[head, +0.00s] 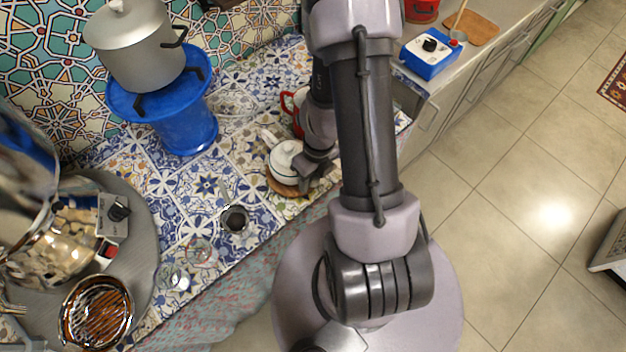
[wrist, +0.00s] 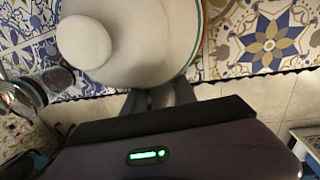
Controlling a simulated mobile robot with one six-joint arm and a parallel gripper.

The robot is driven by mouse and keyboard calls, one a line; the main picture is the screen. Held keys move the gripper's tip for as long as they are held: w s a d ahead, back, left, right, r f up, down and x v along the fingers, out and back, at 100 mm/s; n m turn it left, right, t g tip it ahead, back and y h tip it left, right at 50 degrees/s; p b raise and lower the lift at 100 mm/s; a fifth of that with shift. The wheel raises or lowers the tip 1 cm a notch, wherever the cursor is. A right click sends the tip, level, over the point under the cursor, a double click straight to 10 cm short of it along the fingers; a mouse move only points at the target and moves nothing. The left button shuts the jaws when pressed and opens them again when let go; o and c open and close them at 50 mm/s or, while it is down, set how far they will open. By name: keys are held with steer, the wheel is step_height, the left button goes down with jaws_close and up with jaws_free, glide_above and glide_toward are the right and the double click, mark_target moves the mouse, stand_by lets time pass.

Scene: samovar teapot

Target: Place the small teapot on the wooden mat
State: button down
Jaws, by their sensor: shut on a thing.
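The small white teapot (head: 284,155) is near the counter's front edge in the head view, its spout pointing up and left. In the wrist view its white body (wrist: 135,50) and round lid knob fill the top left. The round wooden mat (head: 279,187) shows as a brown rim just under the teapot; most of it is hidden. I cannot tell whether the teapot touches the mat. My gripper (head: 312,171) is at the teapot's right side, shut on it. In the wrist view my fingers (wrist: 160,98) meet the side of the teapot; the grasped part is mostly hidden.
A blue stand (head: 180,120) with a grey pot (head: 135,50) is at the back left. A small dark cup (head: 235,218) and clear glasses (head: 174,278) stand left along the tiled counter's front.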

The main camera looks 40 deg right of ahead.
steer(key=shift+w+r, duration=0.15)
steer(key=c, duration=1)
jaws_free()
steer(key=shift+f, duration=0.2)
